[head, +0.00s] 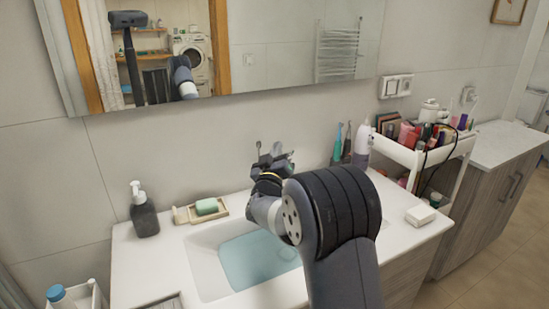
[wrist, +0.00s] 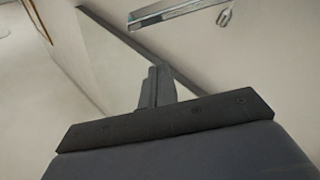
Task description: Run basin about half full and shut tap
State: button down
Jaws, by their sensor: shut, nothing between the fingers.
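The white basin (head: 205,265) is set in the counter and holds pale blue water (head: 255,262), its surface below the rim. My arm covers the basin's right part, so the exact level is hard to judge. My gripper (head: 272,162) is above the back edge of the basin, near the wall. The tap is mostly hidden behind my gripper and wrist in the head view; I cannot tell whether water runs. In the wrist view my gripper's fingers (wrist: 156,86) are together and empty. A chrome bar (wrist: 172,11), possibly part of the tap, shows beyond them, apart from the fingers.
A dark soap pump (head: 145,212) and a green soap bar (head: 207,206) on a dish stand left of the basin. Toothbrushes and a purple-white bottle (head: 362,148) stand behind right. A small white box (head: 420,214) lies on the right counter. A loaded cart (head: 420,158) stands beyond.

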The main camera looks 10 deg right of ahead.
jog(key=w+d+f, duration=0.1)
jog(key=w+d+f+p, duration=0.1)
jog(key=shift+w+d+f, duration=0.1)
jog(key=shift+d+f, duration=0.2)
dwell(0.4)
jog(key=shift+s+d+f+m+g+h+b, duration=0.2)
jog(key=shift+f+m+h+b, duration=0.35)
jog(key=shift+m+b, duration=0.8)
jog(key=shift+s+d+f+m+g+h+b, duration=0.2)
jog(key=shift+f+m+h+b, duration=0.5)
jog(key=shift+b, duration=1.2)
jog(key=shift+d+f+m+h+b, duration=0.3)
jog(key=shift+f+m+b, duration=0.2)
jog(key=shift+m+b, duration=0.9)
jog(key=shift+n, duration=0.25)
